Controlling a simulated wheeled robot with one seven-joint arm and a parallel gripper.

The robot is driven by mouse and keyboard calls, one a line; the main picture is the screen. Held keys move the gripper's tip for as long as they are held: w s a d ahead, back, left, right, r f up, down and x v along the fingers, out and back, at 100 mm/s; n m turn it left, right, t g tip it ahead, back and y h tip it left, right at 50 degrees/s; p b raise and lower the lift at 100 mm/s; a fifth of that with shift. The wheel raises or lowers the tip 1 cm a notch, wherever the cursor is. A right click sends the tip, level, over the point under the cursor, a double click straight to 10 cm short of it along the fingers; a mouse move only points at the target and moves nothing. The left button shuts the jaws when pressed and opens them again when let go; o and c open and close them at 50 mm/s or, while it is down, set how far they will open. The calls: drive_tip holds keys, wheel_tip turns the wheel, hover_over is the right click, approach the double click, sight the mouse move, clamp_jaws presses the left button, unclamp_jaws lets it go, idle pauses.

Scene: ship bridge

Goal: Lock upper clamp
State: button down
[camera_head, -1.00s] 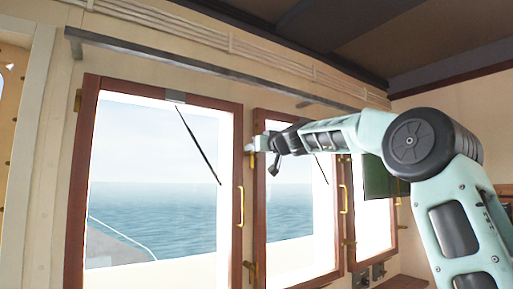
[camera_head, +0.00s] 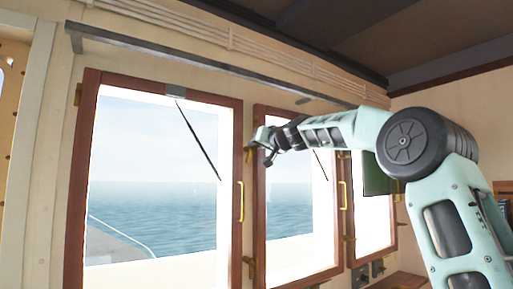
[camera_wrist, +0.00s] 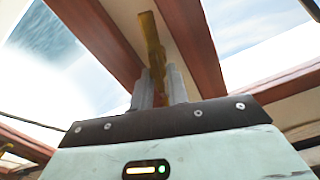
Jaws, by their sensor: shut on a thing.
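The upper clamp is a brass piece (camera_head: 249,155) on the strip between the left and middle windows, near their upper part. In the wrist view it is a yellow brass bar (camera_wrist: 152,40) that runs up from between the fingertips, between two red-brown window frames. My gripper (camera_wrist: 158,88) is shut on this bar, with one grey finger on each side. In the head view my gripper (camera_head: 261,137) is at the top right of the clamp, in front of the middle window's frame. The fingers hide the bar's near end.
A lower brass clamp (camera_head: 250,264) sits on the same strip. A brass handle (camera_head: 241,202) is on the left window's frame (camera_head: 233,120). A grey rail (camera_head: 215,68) runs above the windows. A dark green screen (camera_head: 378,176) is behind my arm.

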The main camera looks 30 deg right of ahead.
drive_tip(key=m, duration=0.3)
drive_tip(key=shift+d+f+m+b, duration=0.1)
drive_tip(key=shift+d+m+b, duration=0.05)
drive_tip(key=shift+m+b, duration=0.25)
drive_tip(key=shift+d+f+m, duration=0.1)
drive_tip(key=shift+f+m, duration=0.05)
drive_tip(key=shift+m, duration=1.6)
drive_tip(key=shift+d+f+m, duration=0.1)
drive_tip(key=shift+f+m, duration=0.05)
drive_tip(key=shift+m, duration=1.65)
drive_tip(key=shift+f+m, duration=0.15)
drive_tip(key=shift+m, duration=1.6)
drive_tip(key=c, duration=1.4)
unclamp_jaws()
